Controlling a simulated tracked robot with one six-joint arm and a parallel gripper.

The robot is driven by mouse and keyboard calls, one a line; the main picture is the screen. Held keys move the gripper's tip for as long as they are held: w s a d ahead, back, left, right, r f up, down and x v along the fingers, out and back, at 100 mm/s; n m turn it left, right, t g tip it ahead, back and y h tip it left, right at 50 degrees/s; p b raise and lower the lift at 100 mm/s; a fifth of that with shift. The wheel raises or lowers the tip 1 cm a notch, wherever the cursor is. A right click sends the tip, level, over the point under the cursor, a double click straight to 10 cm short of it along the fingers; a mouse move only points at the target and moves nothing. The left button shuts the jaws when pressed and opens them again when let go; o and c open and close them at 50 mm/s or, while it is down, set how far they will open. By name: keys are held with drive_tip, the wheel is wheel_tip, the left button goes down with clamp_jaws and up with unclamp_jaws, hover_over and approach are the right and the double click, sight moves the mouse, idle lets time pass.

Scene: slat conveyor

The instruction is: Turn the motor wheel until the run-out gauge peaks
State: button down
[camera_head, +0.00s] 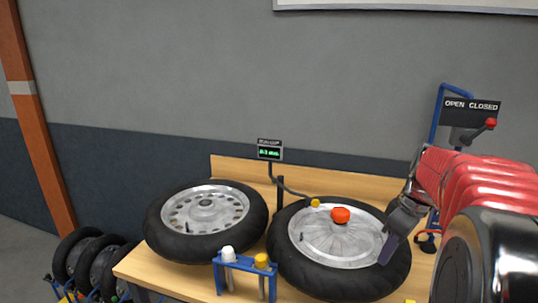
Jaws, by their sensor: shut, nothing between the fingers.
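A motor wheel (318,267) with a black tyre and a silver disc lies flat on the right part of the bench, an orange-red knob (340,215) on its disc. A small gauge display (270,150) with green digits stands on a post behind it; the digits look like 0.1 or 0.3 but are too small to be sure. A cable runs from the post to a yellow tip (315,203) at the wheel's back edge. My gripper (386,253) is shut and empty, pointing down over the wheel's right side. I cannot tell whether it touches the wheel.
A second wheel (160,233) with a perforated disc lies at left. A blue stand (240,264) with a white and a yellow cap is at the bench front. An "OPEN CLOSED" sign (471,112) with a red-knobbed lever (491,124) stands at right. Several tyres (72,250) stand lower left.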

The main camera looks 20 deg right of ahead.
sight(330, 270)
drive_tip(key=shift+f, duration=0.6)
idle(0.4)
drive_tip(key=shift+w+a, duration=0.2)
drive_tip(key=shift+a, duration=2.15)
drive_tip(key=shift+s+a+f, duration=0.1)
drive_tip(key=shift+a+f, duration=0.05)
drive_tip(key=shift+a, duration=0.85)
drive_tip(key=shift+a, duration=0.15)
drive_tip(key=shift+w+a, duration=0.45)
drive_tip(key=shift+a, duration=0.5)
drive_tip(key=shift+w+a, duration=0.45)
drive_tip(key=shift+a, duration=0.45)
drive_tip(key=shift+w+a, duration=0.45)
drive_tip(key=shift+a, duration=0.5)
